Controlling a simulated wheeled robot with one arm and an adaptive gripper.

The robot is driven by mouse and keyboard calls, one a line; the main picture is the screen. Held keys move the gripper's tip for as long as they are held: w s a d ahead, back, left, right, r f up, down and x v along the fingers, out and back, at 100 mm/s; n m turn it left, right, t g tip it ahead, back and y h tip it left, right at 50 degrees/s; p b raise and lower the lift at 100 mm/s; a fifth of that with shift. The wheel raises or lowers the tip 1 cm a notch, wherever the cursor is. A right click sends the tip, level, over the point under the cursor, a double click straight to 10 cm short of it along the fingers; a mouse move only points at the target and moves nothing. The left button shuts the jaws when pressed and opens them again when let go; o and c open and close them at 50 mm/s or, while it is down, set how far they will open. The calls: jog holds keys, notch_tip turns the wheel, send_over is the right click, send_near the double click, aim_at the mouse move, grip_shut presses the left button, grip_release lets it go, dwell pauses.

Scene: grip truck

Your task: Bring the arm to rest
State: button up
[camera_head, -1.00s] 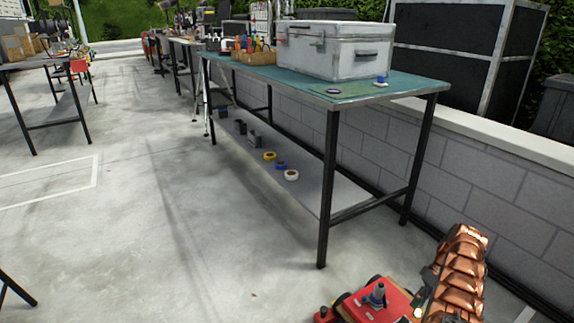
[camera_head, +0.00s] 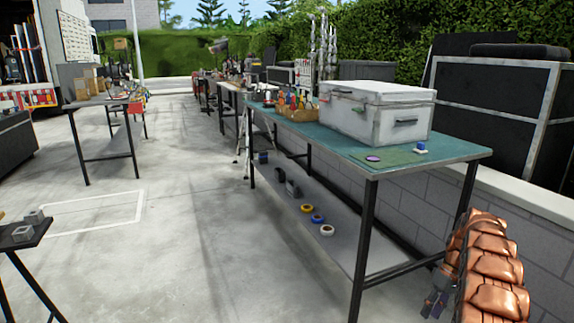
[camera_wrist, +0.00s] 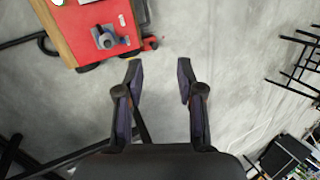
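My arm, with copper-coloured segments, hangs down at the lower right of the head view. My gripper (camera_head: 438,297) is beside it, low and in front of the near end of the workbench. In the wrist view my gripper (camera_wrist: 159,68) shows two dark fingers spread apart, with bare concrete floor between them. Nothing is held between the fingers.
A green-topped workbench (camera_head: 455,151) stands close to the arm, with a white case (camera_head: 365,112) on top and tape rolls (camera_head: 317,218) on its lower shelf. A block wall (camera_head: 417,212) runs behind it. The concrete floor (camera_head: 200,240) to its left is open.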

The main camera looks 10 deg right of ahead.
jog(key=s+a+r+h+p, duration=0.1)
jog(key=s+a+r+p, duration=0.3)
jog(key=a+r, duration=0.5)
jog(key=s+a+r+m+p, duration=0.1)
jog(key=s+a+r+p, duration=0.3)
jog(key=r, duration=0.9)
jog(key=s+a+r+h+p, duration=0.1)
jog(key=s+a+r+p, duration=0.3)
jog(key=a+r, duration=0.55)
jog(key=s+a+r+p, duration=0.3)
jog(key=s+r+p, duration=0.1)
jog(key=s, duration=0.4)
jog(key=s+a+r+h+p, duration=0.1)
jog(key=s+a+r+p, duration=0.2)
jog(key=s, duration=0.6)
jog(key=s+a+r+m+h+p, duration=0.1)
jog(key=s+a+r+p, duration=0.2)
jog(key=s+r+p, duration=0.4)
jog(key=shift+s+r, duration=0.25)
jog(key=shift+s, duration=1)
